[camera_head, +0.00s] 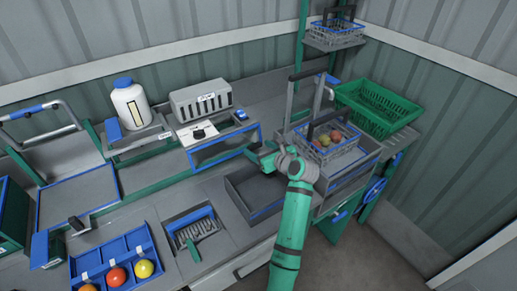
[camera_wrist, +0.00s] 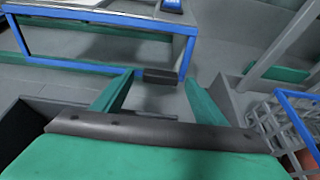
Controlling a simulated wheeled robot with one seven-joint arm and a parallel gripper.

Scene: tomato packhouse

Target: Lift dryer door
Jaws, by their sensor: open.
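My gripper (camera_head: 262,156) is open, above the bench between the blue-framed stand and the basket. In the wrist view my gripper (camera_wrist: 158,82) has its two green fingers apart, with a small dark block (camera_wrist: 160,76) showing between their tips. I cannot tell whether the block is a handle or whether the fingers touch it. A dark open-topped bay (camera_head: 250,192) lies below my gripper. Beside it is a grey unit with an upright frame (camera_head: 318,100) and dark top bar. No part is plainly marked as the dryer door; my arm hides some of this area.
A wire basket with tomatoes (camera_head: 325,150) stands right of my gripper, close to the arm. The blue-framed stand (camera_head: 225,149) is at the left. A green crate (camera_head: 375,105) is behind right. A slotted grey box (camera_head: 200,100) and white jug (camera_head: 131,105) stand at the back.

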